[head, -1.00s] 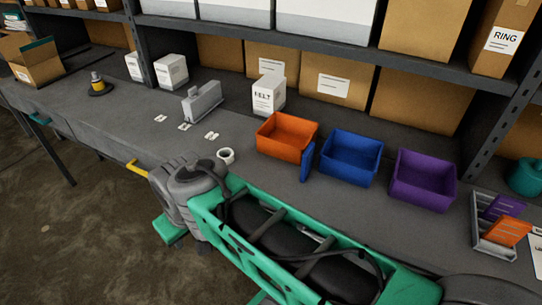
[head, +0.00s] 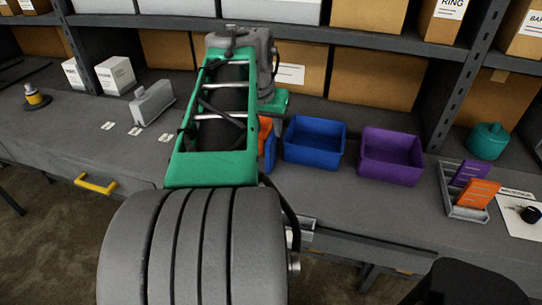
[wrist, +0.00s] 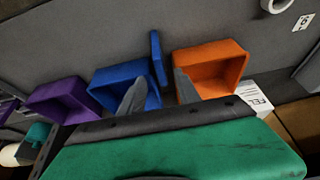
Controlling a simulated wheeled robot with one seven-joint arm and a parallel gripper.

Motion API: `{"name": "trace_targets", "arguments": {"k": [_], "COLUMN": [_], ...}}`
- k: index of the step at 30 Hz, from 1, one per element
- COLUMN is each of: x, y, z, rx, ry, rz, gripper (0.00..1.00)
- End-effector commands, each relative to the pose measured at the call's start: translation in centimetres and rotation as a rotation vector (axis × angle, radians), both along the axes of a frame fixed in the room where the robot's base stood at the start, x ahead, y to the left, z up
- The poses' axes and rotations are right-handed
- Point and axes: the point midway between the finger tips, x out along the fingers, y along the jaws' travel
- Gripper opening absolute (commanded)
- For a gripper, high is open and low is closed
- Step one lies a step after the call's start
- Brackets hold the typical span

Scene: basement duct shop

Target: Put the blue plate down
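The blue plate (head: 270,150) stands on edge on the bench between the orange bin and the blue bin; the arm partly hides it in the head view. In the wrist view the blue plate (wrist: 157,52) shows as a narrow upright strip, apart from both fingers. My gripper (wrist: 159,76) is open, its two grey fingers spread to either side of the plate's near end in the picture, with nothing held.
The blue bin (head: 315,140), purple bin (head: 391,156) and mostly hidden orange bin (wrist: 212,68) look empty. A rack (head: 464,208) holds purple and orange plates at right. Shelf boxes (head: 378,97) stand close behind.

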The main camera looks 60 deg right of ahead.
Motion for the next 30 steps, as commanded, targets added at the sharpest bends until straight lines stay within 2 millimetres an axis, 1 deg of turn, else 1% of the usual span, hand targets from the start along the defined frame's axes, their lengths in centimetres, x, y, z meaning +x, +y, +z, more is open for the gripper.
{"name": "trace_targets", "arguments": {"k": [1,8,12,15,20,23,30], "x": [-0.1,0.1,0.3,0.4,0.4,0.4,0.4], "y": [-0.3,-1.9,-3.0,-3.3,-3.3,-3.3,-3.3], "z": [-0.7,-3.6,-5.8,-6.4,-6.5,-6.5,-6.4], "rx": [0.004,0.006,0.004,0.002,0.001,0.001,0.001], "ry": [0.002,0.002,0.002,0.0,0.0,0.001,0.001], "rz": [-0.004,-0.002,0.0,0.0,0.0,0.001,0.001], "gripper": [0.39,0.39,0.39,0.39,0.39,0.33,0.13]}}
